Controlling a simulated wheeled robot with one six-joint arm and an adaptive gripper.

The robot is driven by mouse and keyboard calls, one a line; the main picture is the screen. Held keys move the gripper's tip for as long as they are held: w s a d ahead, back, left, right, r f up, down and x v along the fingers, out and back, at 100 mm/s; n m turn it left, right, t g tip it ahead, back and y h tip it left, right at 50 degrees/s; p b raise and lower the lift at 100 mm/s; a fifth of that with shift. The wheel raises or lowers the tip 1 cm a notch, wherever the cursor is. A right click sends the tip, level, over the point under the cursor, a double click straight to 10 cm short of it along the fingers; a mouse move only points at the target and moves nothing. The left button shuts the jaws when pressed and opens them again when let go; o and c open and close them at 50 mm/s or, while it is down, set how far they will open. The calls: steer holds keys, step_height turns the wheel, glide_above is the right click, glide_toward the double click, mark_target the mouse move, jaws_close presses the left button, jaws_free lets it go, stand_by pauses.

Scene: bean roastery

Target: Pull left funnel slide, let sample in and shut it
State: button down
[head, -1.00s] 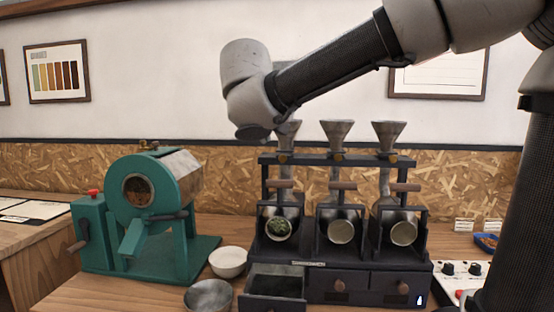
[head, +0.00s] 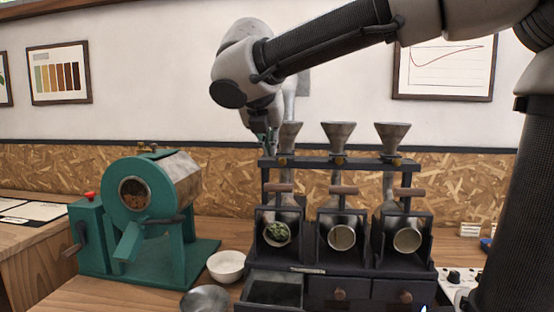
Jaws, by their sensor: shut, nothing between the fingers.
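The sample roaster rack (head: 364,161) has three metal funnels along its top. The left funnel (head: 291,130) stands above the left drum (head: 278,234), which has green beans in its mouth. A small brass knob (head: 283,161) sits under the left funnel, seemingly on its slide; I cannot tell how far the slide is in. My gripper (head: 270,146) points down just left of the left funnel, near the rack's top bar. It is shut and empty. Its fingertips are small and partly lost against the rack, so contact is unclear.
The left front drawer (head: 273,290) stands open; the other two are shut. A white bowl (head: 226,266) and a metal bowl (head: 206,299) stand to the left, beside a green roaster (head: 150,210). A control box (head: 460,281) is at right.

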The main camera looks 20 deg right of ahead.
mark_target(280, 159)
steer(key=x, duration=0.9)
steer(key=shift+d+f, duration=0.15)
steer(key=shift+w+d+f, duration=0.1)
steer(key=shift+w+d, duration=0.2)
steer(key=shift+w, duration=0.35)
steer(key=shift+w+d, duration=0.3)
steer(key=shift+w, duration=0.4)
steer(key=shift+w+d+f, duration=0.1)
steer(key=shift+w+d, duration=0.2)
steer(key=shift+w, duration=0.35)
steer(key=w, duration=0.1)
steer(key=w+d, duration=0.1)
steer(key=w, duration=0.1)
steer(key=shift+w+d, duration=0.25)
steer(key=shift+w, duration=0.1)
